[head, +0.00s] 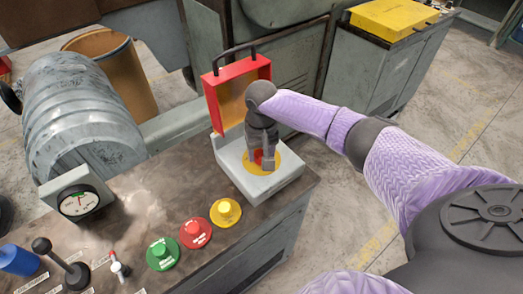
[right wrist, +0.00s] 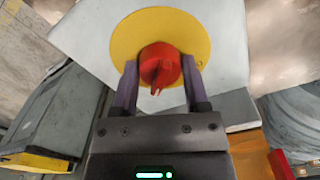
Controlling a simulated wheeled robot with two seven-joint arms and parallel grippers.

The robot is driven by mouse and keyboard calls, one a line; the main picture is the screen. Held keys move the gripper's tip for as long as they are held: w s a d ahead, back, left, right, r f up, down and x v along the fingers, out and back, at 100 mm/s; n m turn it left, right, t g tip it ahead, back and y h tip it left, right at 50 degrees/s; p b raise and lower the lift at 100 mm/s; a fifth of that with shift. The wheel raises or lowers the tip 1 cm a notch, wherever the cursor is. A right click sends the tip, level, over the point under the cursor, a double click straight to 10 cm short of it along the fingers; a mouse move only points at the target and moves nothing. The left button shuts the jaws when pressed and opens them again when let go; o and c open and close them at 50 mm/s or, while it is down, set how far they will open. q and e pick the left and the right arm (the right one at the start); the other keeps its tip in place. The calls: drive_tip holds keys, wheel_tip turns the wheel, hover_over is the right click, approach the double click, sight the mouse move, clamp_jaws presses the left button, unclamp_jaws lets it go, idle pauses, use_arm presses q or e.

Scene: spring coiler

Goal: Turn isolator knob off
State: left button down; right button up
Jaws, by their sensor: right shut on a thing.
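The isolator knob (right wrist: 160,65) is red and sits on a round yellow plate (right wrist: 135,35) on a light grey box (head: 236,170). In the head view only a bit of the knob (head: 258,156) shows between my fingers. A red-framed cover (head: 227,86) with a handle stands raised at the back of the box. My right gripper (head: 262,162) reaches down onto the knob; in the right wrist view its two fingers (right wrist: 158,82) stand on either side of the knob, shut on it. The knob's pointer tip points toward the gripper's palm. My left gripper is not in view.
Green (head: 163,253), red (head: 195,233) and yellow (head: 225,211) push buttons line the bench top, left of the box. A dial gauge (head: 78,203), a lever (head: 68,268) and a grey ribbed drum (head: 85,110) are at left. A yellow case (head: 392,17) lies on a cabinet behind.

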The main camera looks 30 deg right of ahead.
clamp_jaws()
drive_tip(key=shift+r, duration=0.1)
drive_tip(key=n+p, duration=0.2)
drive_tip(key=n, duration=0.1)
drive_tip(key=shift+r, duration=0.1)
drive_tip(key=n+p, duration=0.1)
drive_tip(key=n, duration=0.2)
drive_tip(key=shift+n+p, duration=0.35)
drive_tip(key=shift+n, duration=0.05)
drive_tip(key=n+p, duration=0.1)
drive_tip(key=n, duration=1)
